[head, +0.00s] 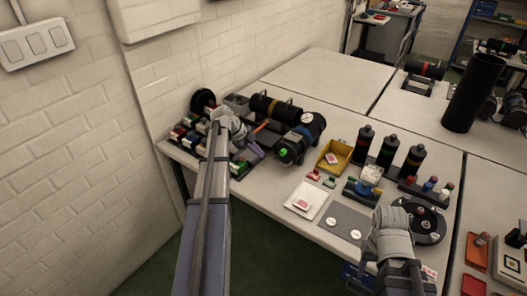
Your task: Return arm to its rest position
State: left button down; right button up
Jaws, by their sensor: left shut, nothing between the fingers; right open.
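My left arm reaches up the picture from the bottom, and my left gripper (228,118) is over the left end of the workbench, among small coloured parts. It is shut and holds nothing; its fingertips are hard to make out. My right gripper (391,217) is open and empty near the front right of the bench, beside a round black disc (424,226). A black cylinder (300,138) with a green spot on its end lies on the bench, to the right of my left gripper and apart from it.
Another dark cylinder with an orange band (274,108) lies behind. A yellow bin (335,157), three dark bottles (387,150), a white tray (306,199) and a grey mat (345,222) fill the bench's middle. A white brick wall (80,150) borders the left. A rear tabletop (325,80) is clear.

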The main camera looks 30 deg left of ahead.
pick_arm(q)
jog(key=shift+s+a+r, duration=0.1)
jog(key=shift+a+r, duration=0.05)
jog(key=shift+r, duration=0.05)
jog(key=s+d+f+n+g, duration=0.1)
jog(key=s+d+n, duration=0.1)
jog(key=d, duration=0.5)
jog(key=s+d+f+n+g+y, duration=0.1)
jog(key=s+d, duration=0.1)
jog(key=d, duration=0.6)
jog(key=s+d+f+n+g, duration=0.1)
jog(key=s+d+n+g, duration=0.15)
jog(key=d, duration=0.45)
jog(key=s+d+n+y, duration=0.5)
jog(key=s+d+n, duration=0.3)
jog(key=s+d, duration=0.8)
jog(key=shift+s+f, duration=0.25)
jog(key=shift+f, duration=0.05)
